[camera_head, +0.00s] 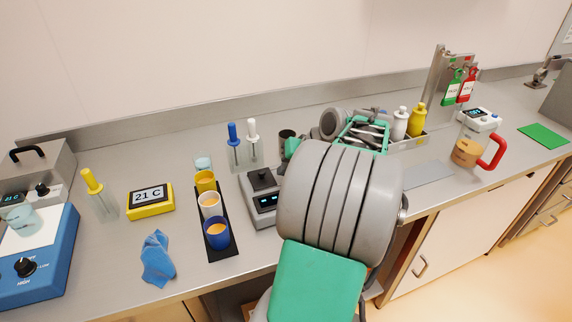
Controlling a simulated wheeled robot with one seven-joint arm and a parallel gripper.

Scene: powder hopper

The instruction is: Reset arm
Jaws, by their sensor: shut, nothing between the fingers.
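My gripper (376,134) shows just behind my arm's big grey joint, above the bench near its middle. It has a green frame with grey and dark bars. It looks shut and empty, though its fingertips are small and partly hidden. A grey rack with a white bottle (400,123) and a yellow bottle (416,119) stands close to its right. My grey and green arm fills the front centre and hides part of the bench.
On the steel bench (120,153), a balance (264,197), a black strip with several cups (216,234) and a yellow display (151,200) stand left of my arm. A blue cloth (157,259) lies near the front edge. A red-handled jug (467,150) stands right.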

